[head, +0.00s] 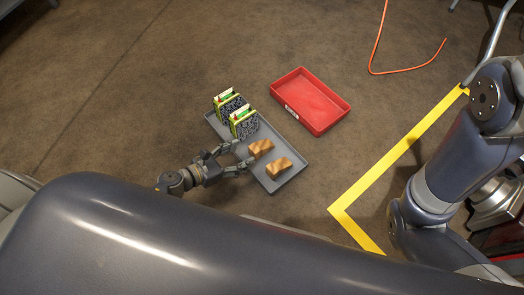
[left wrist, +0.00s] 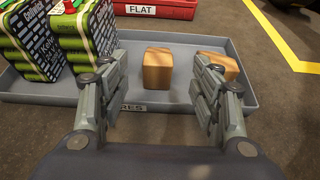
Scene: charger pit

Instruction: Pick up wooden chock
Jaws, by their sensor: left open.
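Two wooden chocks lie on a grey tray (head: 212,119) on the floor. The nearer-to-gripper chock (head: 260,148) is beside the fingers; the other chock (head: 279,167) lies to its lower right. My left gripper (head: 243,157) is open at the tray's left edge, pointing at the first chock. In the left wrist view, that chock (left wrist: 157,69) stands between and beyond the open fingers (left wrist: 158,90), apart from them. The other chock (left wrist: 218,64) is partly hidden behind the right finger. My right gripper is not in view.
Two green-and-black cartons (head: 243,122) stand on the tray beside the chocks. An empty red bin (head: 311,101) sits just behind the tray. A yellow floor line (head: 390,161) and an orange cable (head: 405,69) are to the right. Floor left of the tray is clear.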

